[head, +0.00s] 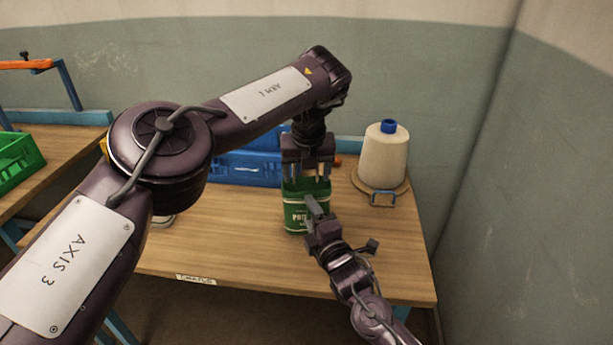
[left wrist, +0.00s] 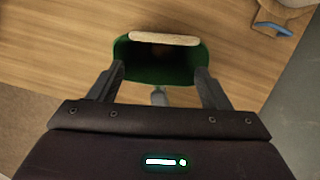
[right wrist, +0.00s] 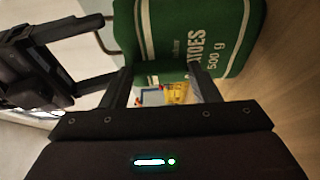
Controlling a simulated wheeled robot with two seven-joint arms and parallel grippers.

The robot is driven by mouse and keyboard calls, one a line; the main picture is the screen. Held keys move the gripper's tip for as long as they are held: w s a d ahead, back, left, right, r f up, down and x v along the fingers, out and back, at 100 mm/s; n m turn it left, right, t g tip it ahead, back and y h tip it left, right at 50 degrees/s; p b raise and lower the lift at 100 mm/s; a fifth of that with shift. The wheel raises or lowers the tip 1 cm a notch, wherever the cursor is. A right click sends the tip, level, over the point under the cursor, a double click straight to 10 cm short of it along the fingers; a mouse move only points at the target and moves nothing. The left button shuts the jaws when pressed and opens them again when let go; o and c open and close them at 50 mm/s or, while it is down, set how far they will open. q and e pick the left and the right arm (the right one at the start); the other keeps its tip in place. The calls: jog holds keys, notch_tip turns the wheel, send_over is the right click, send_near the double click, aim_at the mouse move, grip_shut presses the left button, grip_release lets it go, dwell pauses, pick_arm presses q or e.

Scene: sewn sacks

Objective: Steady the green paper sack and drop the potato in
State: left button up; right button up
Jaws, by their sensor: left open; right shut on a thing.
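The green paper sack (head: 297,215) stands open on the wooden table, its printed front toward me. Its label also shows in the right wrist view (right wrist: 190,35). In the left wrist view its mouth is open, with a pale tan strip (left wrist: 163,39) along the far rim. A dim brownish patch lies inside; I cannot tell whether it is the potato. My left gripper (head: 308,174) points down, open, just above the sack's mouth, with nothing visible in it. My right gripper (head: 320,217) is shut on the sack at its front. No potato shows clearly.
A blue crate (head: 245,168) stands behind and left of the sack. A cream cone of thread (head: 384,160) with a blue top stands at the back right, on a round wooden board. A green crate (head: 18,160) sits on another table at left. The front of the table is mostly clear.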

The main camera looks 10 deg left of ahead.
pick_arm(q)
jog(key=v, duration=1)
jog(key=shift+r, duration=0.2)
pick_arm(e)
jog(key=shift+f, duration=0.1)
pick_arm(q)
jog(key=shift+s, duration=0.1)
pick_arm(e)
jog(key=o, duration=1)
jog(key=shift+o, duration=0.2)
